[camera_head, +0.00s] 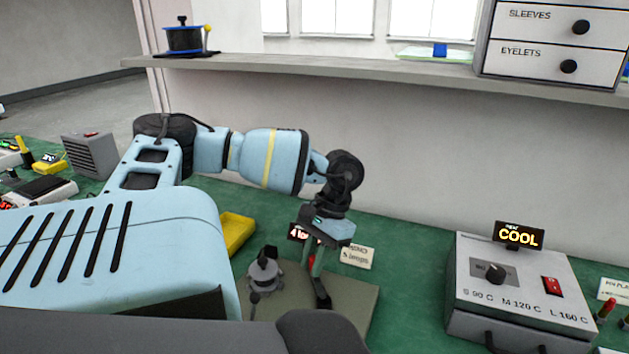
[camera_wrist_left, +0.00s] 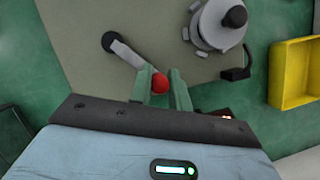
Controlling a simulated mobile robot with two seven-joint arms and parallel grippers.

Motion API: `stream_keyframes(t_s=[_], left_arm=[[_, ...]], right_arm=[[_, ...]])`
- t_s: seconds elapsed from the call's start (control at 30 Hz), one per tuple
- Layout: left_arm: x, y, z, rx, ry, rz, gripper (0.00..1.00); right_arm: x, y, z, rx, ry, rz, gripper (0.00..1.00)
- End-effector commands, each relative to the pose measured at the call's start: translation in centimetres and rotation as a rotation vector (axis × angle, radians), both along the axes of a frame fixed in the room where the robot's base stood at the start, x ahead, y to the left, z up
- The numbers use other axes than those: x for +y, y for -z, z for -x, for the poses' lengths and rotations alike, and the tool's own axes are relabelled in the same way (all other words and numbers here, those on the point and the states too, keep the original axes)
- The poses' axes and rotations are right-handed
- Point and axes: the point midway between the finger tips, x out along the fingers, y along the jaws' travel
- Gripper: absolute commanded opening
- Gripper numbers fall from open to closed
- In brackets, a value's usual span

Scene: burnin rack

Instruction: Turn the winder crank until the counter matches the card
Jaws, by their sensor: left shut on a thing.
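My left gripper (camera_head: 318,268) points down over the winder base (camera_head: 352,300). In the left wrist view its two green fingers (camera_wrist_left: 162,88) are shut on the red crank knob (camera_wrist_left: 160,83). The grey crank arm (camera_wrist_left: 127,53) runs from the knob to a black hub (camera_wrist_left: 110,40). The winder's grey spool head (camera_wrist_left: 213,25) stands beside it, and also shows in the head view (camera_head: 264,272). The counter (camera_head: 297,232) glows red, but my gripper partly hides its digits. The white card (camera_head: 357,257) behind the base seems to read "5 loops". My right gripper is out of view.
A yellow tray (camera_head: 236,233) lies behind the winder on the left. A heater box (camera_head: 520,295) with a "COOL" display stands on the right. A shelf (camera_head: 350,66) with drawers (camera_head: 550,45) runs along the wall. Green bench is clear between winder and heater.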

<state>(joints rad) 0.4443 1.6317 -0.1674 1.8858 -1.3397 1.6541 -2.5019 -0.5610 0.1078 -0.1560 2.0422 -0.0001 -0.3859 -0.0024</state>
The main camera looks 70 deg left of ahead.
Motion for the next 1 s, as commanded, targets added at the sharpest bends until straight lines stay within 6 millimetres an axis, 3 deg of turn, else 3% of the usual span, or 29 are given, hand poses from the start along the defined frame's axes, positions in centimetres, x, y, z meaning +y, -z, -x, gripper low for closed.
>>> stream_keyframes(t_s=[0.23, 0.27, 0.4, 0.77, 1.0], left_arm=[[0.0, -0.1, -0.1, -0.004, 0.000, -0.001, 0.00], [0.0, -0.1, -0.1, -0.004, 0.000, -0.001, 0.21], [0.0, -0.1, 0.0, -0.003, 0.000, -0.001, 0.39], [0.0, -0.2, -0.2, -0.002, -0.001, 0.000, 0.41], [0.5, -2.4, -1.2, 0.000, -0.002, -0.002, 0.41]], right_arm=[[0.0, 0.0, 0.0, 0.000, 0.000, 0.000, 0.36], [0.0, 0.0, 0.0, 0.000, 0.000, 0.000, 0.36], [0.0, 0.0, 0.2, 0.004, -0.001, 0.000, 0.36], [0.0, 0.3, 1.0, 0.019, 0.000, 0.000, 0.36], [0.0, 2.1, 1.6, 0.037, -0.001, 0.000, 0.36]])
